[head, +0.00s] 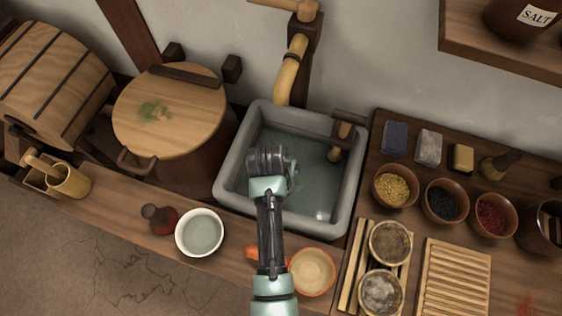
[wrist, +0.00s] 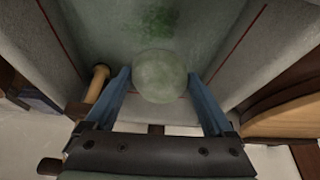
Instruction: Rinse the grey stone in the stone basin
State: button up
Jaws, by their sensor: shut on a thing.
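The grey stone basin (head: 228,176) stands in the middle of the counter with water in it. My gripper (head: 272,160) reaches down into the basin, over its left-centre part. In the wrist view, my gripper (wrist: 160,88) has its two blue fingers on either side of a round grey-green stone (wrist: 160,76) and is shut on it. The head view mostly hides the stone behind my gripper. I cannot tell whether the stone touches the water.
A yellow spout (head: 290,72) stands behind the basin and a wooden fitting (head: 343,136) sits at its right back. A white bowl (head: 200,233) and an orange cup (head: 312,271) stand in front. Bowls and small blocks crowd the right counter. A lidded tub (head: 190,105) stands left.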

notch_tip(320, 180, down, 9)
jog(key=b, duration=0.8)
jog(key=shift+f+b, duration=0.15)
jog(key=shift+b, duration=0.2)
jog(key=shift+s+f+b, duration=0.25)
jog(key=shift+f+b, duration=0.05)
jog(key=shift+w+r+p, duration=0.25)
jog(key=shift+r+p, duration=0.75)
jog(key=shift+p, duration=0.2)
notch_tip(320, 180, up, 12)
jog(key=p, duration=1.2)
jog(key=shift+r, duration=0.25)
dwell(1.0)
notch_tip(320, 180, up, 4)
jog(key=p, duration=0.4)
dwell(0.8)
